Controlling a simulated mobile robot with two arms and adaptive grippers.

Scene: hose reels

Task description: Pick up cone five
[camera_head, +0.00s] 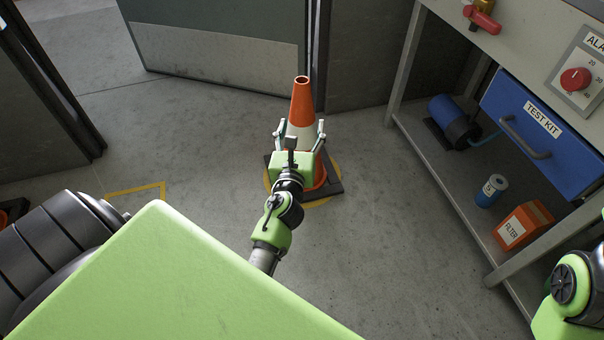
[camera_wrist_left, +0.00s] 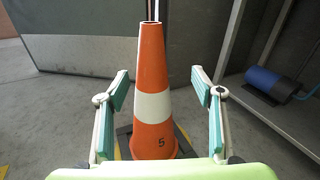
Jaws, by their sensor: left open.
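Cone five (camera_head: 302,103) is an orange traffic cone with a white band and a dark square base. It stands upright on the floor, inside a yellow marking. In the left wrist view the cone (camera_wrist_left: 153,105) is centred and shows a "5" low on its front. My left gripper (camera_head: 302,128) is open, with one finger on each side of the cone. In the left wrist view a gap shows between the cone and each finger of the gripper (camera_wrist_left: 160,88). My green gripper body hides part of the cone's lower half in the head view.
A metal bench on the right has a blue test kit drawer (camera_head: 541,132). Its lower shelf holds a blue motor (camera_head: 453,121), a blue can (camera_head: 491,191) and an orange filter box (camera_head: 524,225). A grey door (camera_head: 220,40) stands behind the cone.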

